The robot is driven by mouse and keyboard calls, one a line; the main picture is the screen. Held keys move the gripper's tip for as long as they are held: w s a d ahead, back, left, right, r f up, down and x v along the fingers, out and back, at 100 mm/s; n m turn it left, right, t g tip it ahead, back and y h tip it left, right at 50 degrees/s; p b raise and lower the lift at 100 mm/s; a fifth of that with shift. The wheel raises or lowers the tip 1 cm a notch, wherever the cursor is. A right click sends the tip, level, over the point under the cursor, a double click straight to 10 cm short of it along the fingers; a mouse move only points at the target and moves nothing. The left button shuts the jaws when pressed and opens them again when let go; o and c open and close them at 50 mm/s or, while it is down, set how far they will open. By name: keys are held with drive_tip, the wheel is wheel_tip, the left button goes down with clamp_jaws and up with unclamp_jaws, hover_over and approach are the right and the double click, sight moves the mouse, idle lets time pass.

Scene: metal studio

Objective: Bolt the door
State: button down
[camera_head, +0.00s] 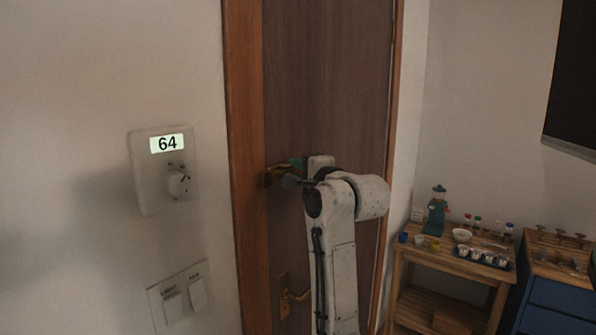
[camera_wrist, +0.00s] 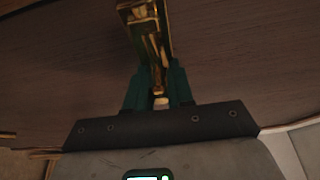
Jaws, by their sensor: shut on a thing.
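A brown wooden door (camera_head: 328,75) stands upright in its frame and looks closed. A brass bolt (camera_head: 268,177) is mounted on the door's left edge, by the frame. My gripper (camera_head: 290,172) is at the bolt, and my wrist hides part of it. In the wrist view, the brass bolt (camera_wrist: 148,32) runs down from the top towards the green fingers of my gripper (camera_wrist: 158,88). The fingers are shut on the bolt's knob, with its pale end showing between them. How far the bolt reaches into the frame cannot be told.
A thermostat (camera_head: 163,183) reading 64 and a switch plate (camera_head: 180,298) are on the left wall. At right are a wooden table (camera_head: 418,256) with small items, blue drawers (camera_head: 556,297) and a dark panel (camera_head: 574,85).

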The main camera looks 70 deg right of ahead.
drive_tip(key=shift+w+a+f+p, duration=0.1)
drive_tip(key=shift+w+a+p, duration=0.15)
drive_tip(key=shift+a, duration=0.55)
drive_tip(key=shift+w+a+p, duration=0.15)
drive_tip(key=shift+a+p, duration=0.05)
drive_tip(key=shift+a, duration=0.55)
drive_tip(key=c, duration=1)
unclamp_jaws()
drive_tip(key=shift+a, duration=0.15)
